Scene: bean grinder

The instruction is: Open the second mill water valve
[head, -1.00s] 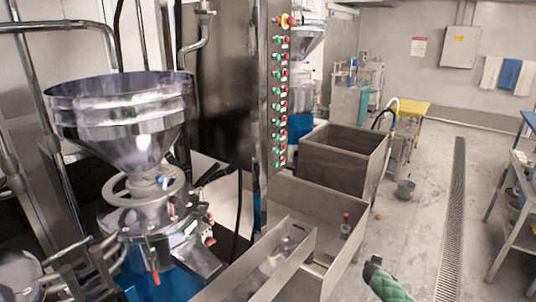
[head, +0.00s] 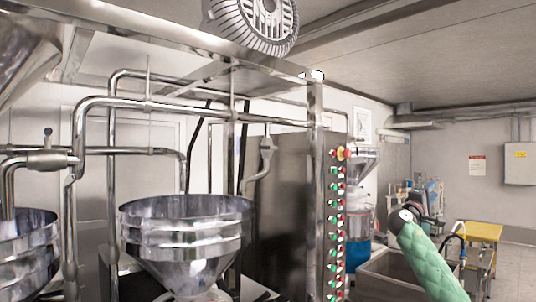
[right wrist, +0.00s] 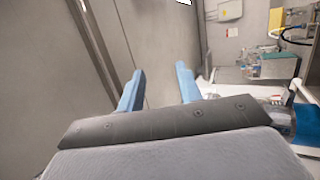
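Several steel mills with hoppers show in the head view. One hopper (head: 185,232) stands in the middle, and another hopper (head: 28,255) is cut off at the left edge. A pipe fitting with a small upright knob, like a valve (head: 48,160), sits at the far left. A second grey valve-like fitting (head: 267,146) hangs on a pipe beside the dark cabinet. I cannot tell which belongs to the second mill. My right gripper (head: 420,205) is raised at the right, well apart from both. In the right wrist view its blue fingers (right wrist: 160,78) are spread and empty. My left gripper is out of view.
A steel post with red and green buttons (head: 335,225) stands between the pipes and my right arm. Steel pipes (head: 150,105) run across the upper left below a frame beam. A steel bin (head: 385,275) and yellow-topped cart (head: 480,230) are at the right.

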